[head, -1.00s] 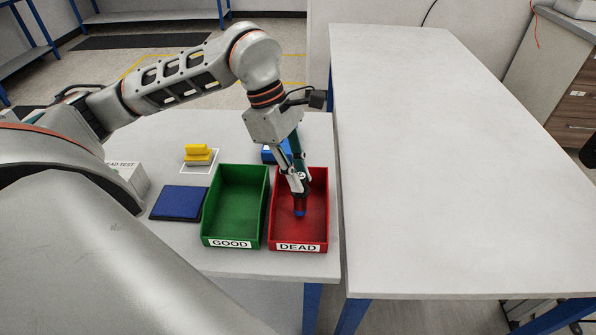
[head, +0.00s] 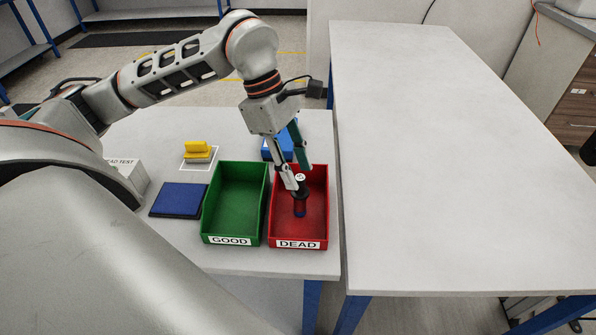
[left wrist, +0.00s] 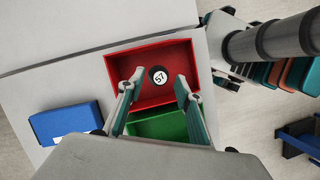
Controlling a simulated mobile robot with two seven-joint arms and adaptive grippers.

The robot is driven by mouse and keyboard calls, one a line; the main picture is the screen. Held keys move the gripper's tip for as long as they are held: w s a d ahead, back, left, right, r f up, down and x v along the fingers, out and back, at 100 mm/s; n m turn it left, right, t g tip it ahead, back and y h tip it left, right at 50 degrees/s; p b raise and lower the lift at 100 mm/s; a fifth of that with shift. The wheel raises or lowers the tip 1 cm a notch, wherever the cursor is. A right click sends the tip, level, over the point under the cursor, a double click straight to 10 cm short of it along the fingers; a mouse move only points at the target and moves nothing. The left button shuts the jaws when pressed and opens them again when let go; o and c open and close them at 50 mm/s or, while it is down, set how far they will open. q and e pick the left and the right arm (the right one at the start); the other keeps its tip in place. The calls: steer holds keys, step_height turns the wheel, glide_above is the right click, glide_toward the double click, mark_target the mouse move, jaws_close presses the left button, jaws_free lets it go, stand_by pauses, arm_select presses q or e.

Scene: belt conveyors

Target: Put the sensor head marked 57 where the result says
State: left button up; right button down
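The sensor head marked 57 (left wrist: 157,76) shows its white numbered disc on a dark round top in the left wrist view. The green bin (head: 211,229) labelled GOOD is empty. My right gripper is not in view.
Left of the bins are a flat blue pad (head: 180,201), a yellow-topped grey block (head: 199,151) in a white outline, and a partly hidden white test box (head: 132,174). A blue box (head: 271,149) stands behind the red bin. The large table (head: 450,150) at right is bare.

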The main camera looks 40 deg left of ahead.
arm_select(q)
steer(key=v, duration=1)
steer(key=shift+r, duration=0.3)
steer(key=shift+s, duration=0.15)
